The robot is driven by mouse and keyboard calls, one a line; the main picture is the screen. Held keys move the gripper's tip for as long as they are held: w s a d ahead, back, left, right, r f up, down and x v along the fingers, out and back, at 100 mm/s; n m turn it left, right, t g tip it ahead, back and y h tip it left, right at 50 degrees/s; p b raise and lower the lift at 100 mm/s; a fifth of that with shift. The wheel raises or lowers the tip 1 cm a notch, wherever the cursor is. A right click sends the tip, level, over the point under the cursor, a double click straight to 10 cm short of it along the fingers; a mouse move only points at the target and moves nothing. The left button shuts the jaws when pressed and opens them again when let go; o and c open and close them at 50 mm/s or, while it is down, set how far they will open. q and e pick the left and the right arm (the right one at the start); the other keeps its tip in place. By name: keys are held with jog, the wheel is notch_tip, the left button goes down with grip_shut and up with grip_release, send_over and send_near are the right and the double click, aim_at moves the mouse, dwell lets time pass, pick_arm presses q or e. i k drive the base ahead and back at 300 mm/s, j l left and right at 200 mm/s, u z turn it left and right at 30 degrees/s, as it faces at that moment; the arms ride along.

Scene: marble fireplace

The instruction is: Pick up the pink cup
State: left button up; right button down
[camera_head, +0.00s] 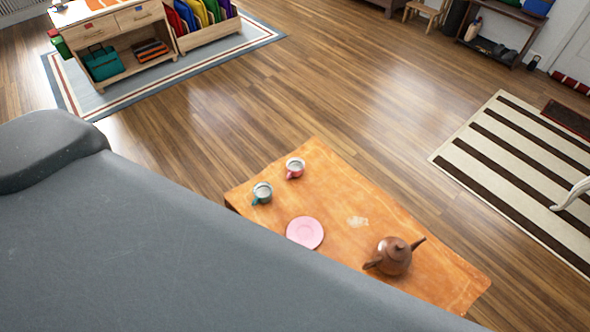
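The pink cup (295,168) stands upright near the far left corner of a low orange-brown wooden table (345,195). Its pale inside faces up and its handle points to the lower left. A teal cup (262,192) stands close by, to its lower left. Neither of my grippers shows in the head view, so nothing is seen touching the pink cup.
A pink saucer (305,232) and a brown teapot (394,256) are on the table. A large grey sofa (150,250) fills the lower left and hides the table's near edge. Open wooden floor (330,90) lies beyond, with a striped rug (520,160) at right.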

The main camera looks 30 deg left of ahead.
aim_at(295, 165)
jog(key=i+j+z, duration=0.2)
jog(key=j+z, duration=0.2)
jog(key=j, duration=0.8)
jog(key=j+z, duration=0.35)
jog(key=j, duration=0.85)
jog(key=i, duration=0.05)
